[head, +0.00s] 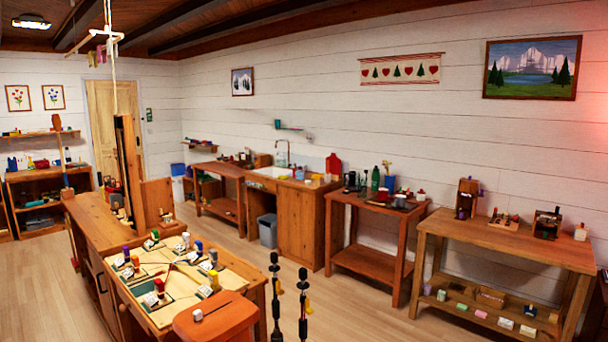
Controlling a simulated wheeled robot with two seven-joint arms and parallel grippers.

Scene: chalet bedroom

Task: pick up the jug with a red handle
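I cannot make out a jug with a red handle for certain; the small items on the tables are too small to tell apart. A small white item with red on top (421,195) stands at the right end of the middle side table (343,199), but I cannot tell whether it is a jug. Neither of my grippers shows clearly in the head view.
Two dark upright poles with yellow parts (304,298) stand close in front. A wooden table (256,287) with several capped items and a reddish stool (215,317) are at the lower left. A workbench (510,240) stands right. The middle floor (375,312) is clear.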

